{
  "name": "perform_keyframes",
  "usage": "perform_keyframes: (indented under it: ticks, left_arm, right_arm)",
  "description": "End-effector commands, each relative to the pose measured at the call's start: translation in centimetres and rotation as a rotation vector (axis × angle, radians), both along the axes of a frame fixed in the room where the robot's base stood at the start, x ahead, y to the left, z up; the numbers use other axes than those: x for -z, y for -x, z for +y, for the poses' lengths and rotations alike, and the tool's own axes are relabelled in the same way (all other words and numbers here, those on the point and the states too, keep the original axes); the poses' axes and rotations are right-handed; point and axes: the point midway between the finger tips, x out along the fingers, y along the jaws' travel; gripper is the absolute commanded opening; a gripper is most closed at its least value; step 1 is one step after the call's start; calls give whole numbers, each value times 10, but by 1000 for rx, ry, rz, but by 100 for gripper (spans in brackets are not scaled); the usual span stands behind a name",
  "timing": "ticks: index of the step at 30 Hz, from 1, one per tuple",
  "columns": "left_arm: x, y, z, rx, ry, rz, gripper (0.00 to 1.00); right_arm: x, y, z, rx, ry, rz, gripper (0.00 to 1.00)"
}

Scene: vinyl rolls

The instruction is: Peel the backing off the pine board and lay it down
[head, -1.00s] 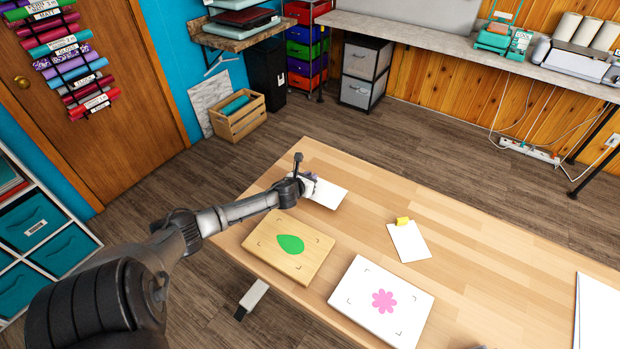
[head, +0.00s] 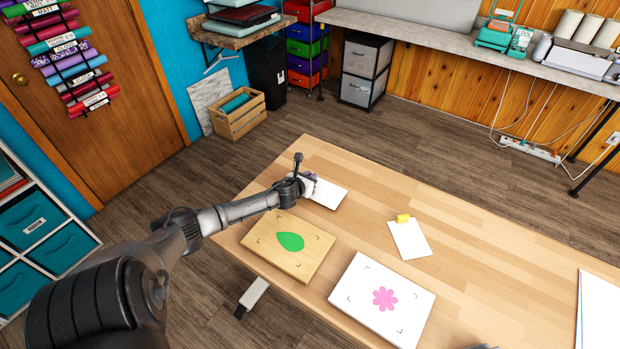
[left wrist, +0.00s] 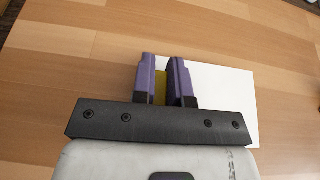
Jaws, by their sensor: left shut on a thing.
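The pine board (head: 272,248) lies on the table, with a green leaf shape (head: 290,241) and corner marks on its top. A white backing sheet (head: 328,194) lies on the table just beyond the board, apart from it. My left gripper (head: 309,180) is at the sheet's left end, low over the table. In the left wrist view its purple fingers (left wrist: 165,78) are shut on a yellow tab (left wrist: 160,88) at the edge of the white sheet (left wrist: 225,92). The fingers hide part of the tab.
A white board (head: 385,275) with a pink flower lies right of the pine board. Another white sheet (head: 411,240) with a yellow tab (head: 403,218) lies beyond it. White sheets (head: 598,310) lie at the far right. The middle of the wooden table (head: 490,260) is clear.

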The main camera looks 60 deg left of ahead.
Motion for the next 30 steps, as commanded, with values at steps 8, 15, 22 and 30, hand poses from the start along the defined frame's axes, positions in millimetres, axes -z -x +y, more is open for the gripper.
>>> perform_keyframes:
  ticks: [8,15,22,30]
  left_arm:
    - [3,0,0,0,-1,0,0]
    - [11,0,0,0,-1,-1,0]
    - [12,0,0,0,-1,-1,0]
    - [13,0,0,0,0,0,0]
  right_arm:
    - [2,0,1,2,-2,0,100]
    - [8,0,0,0,0,0,100]
    - [9,0,-2,-5,7,0,100]
    - [9,0,-3,-6,8,0,100]
